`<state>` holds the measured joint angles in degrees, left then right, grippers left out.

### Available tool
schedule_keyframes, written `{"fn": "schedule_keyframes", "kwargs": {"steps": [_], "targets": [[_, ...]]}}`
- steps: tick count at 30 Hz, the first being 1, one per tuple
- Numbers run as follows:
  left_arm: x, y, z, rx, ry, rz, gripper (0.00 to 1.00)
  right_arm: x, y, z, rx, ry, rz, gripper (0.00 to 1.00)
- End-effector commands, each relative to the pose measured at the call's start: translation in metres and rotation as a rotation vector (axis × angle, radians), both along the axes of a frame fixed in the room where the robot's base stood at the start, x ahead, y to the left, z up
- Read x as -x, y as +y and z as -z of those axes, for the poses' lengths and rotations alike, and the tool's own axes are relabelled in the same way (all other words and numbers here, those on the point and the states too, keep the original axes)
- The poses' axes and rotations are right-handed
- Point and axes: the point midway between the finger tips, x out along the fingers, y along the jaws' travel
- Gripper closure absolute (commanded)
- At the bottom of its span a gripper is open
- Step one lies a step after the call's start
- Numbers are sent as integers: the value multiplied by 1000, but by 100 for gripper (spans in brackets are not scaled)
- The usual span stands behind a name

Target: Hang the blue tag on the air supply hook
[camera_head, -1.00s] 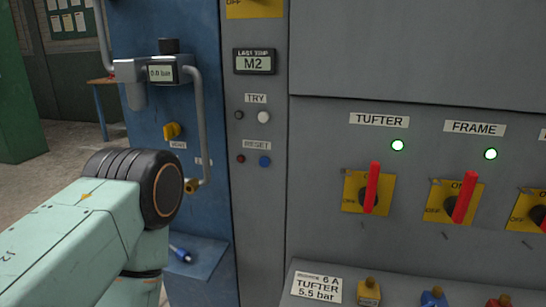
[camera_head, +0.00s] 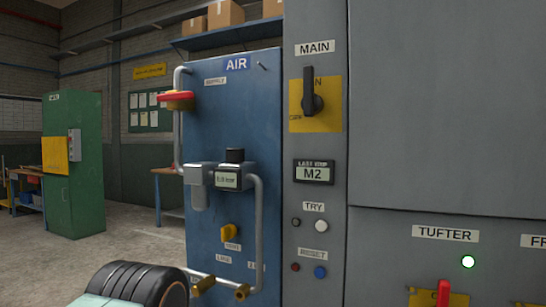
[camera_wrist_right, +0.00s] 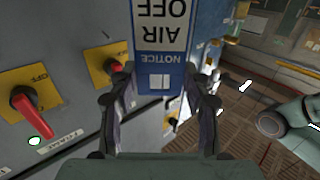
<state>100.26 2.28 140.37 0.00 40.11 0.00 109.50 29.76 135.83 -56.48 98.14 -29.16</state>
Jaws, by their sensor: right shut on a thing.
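The blue tag (camera_wrist_right: 161,62), blue and white with "NOTICE" and "AIR OFF", appears upside down in the right wrist view. My right gripper (camera_wrist_right: 160,76) is shut on its near end, one finger on each side. The far end of the tag runs out of the frame. In the head view, a small pin-like hook (camera_head: 262,66) sticks out of the blue air panel (camera_head: 225,125), just right of the "AIR" label (camera_head: 236,63). Neither the tag nor my right gripper shows in the head view. My left gripper is not in view.
A red-handled valve (camera_head: 176,97) and a pressure gauge (camera_head: 228,180) with grey pipes stand out from the panel's left and lower parts. The grey cabinet (camera_head: 440,110) with the black main switch (camera_head: 312,98) is to the right. A shelf (camera_head: 230,37) with boxes is above.

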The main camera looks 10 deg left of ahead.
Motion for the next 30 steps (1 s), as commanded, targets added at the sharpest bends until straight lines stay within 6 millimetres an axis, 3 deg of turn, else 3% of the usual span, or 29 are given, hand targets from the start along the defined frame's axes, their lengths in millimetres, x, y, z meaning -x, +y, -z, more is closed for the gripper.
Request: {"fn": "schedule_keyframes", "kwargs": {"steps": [14, 20, 30], "targets": [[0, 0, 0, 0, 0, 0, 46, 0, 0, 0, -1, 0, -1, 84], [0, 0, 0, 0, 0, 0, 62, -1, 1, 0, -1, 0, -3, 84], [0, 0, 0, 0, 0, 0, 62, -1, 3, 0, -1, 0, -3, 84]]}}
